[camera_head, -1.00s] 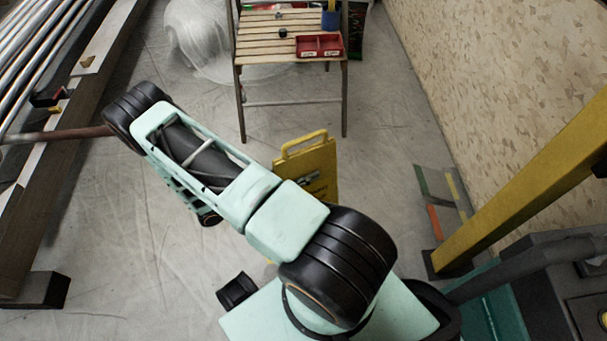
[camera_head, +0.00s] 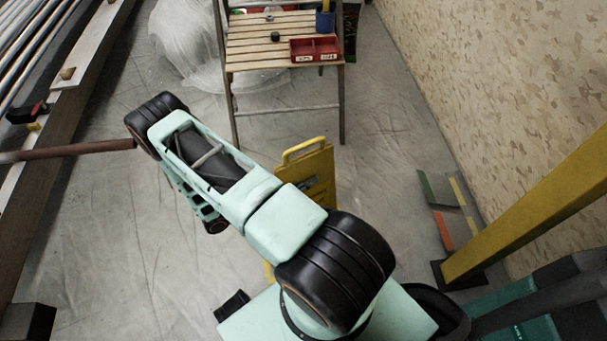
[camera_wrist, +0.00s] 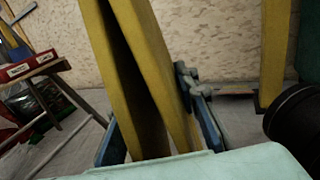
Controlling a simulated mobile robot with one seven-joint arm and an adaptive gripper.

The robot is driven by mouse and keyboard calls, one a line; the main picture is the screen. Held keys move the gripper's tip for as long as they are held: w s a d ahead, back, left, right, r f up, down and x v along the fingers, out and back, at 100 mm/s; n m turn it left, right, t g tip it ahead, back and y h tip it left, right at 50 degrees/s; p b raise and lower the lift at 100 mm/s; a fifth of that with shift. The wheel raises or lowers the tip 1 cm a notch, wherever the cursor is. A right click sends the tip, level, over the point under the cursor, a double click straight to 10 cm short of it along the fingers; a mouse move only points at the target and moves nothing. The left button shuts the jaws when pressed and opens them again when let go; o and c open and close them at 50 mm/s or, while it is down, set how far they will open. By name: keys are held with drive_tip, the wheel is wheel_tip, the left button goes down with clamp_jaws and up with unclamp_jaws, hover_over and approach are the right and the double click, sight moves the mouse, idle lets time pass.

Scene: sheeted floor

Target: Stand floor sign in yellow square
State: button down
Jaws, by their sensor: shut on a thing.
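The yellow floor sign (camera_head: 320,178) shows in the head view beyond my arm, with its handle up; my arm hides its lower part. In the wrist view its two yellow panels (camera_wrist: 112,80) stand close together, leaning a little, between the fingers of my gripper (camera_wrist: 150,118). My gripper is shut on the sign. My arm hides the gripper in the head view. A small yellow patch (camera_head: 268,270) shows beside my arm; I cannot tell whether it is the sign's foot or a floor marking. No whole yellow square is in view.
A wooden step stand (camera_head: 268,55) with a red tray (camera_head: 315,48) stands ahead. A rack with pipes (camera_head: 60,140) runs along the left. Sheeted floor between is clear.

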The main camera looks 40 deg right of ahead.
drive_tip(key=shift+f+b, duration=0.6)
drive_tip(key=shift+f, duration=0.6)
drive_tip(key=shift+s, duration=0.1)
drive_tip(key=shift+f, duration=0.15)
drive_tip(key=c, duration=1.5)
unclamp_jaws()
drive_tip(key=shift+a+f, duration=0.1)
drive_tip(key=w+a+p, duration=0.1)
drive_tip(key=w+a, duration=0.1)
drive_tip(key=a, duration=0.9)
drive_tip(key=shift+a+r+p, duration=0.2)
drive_tip(key=shift+a+p, duration=0.15)
drive_tip(key=shift+a, duration=0.05)
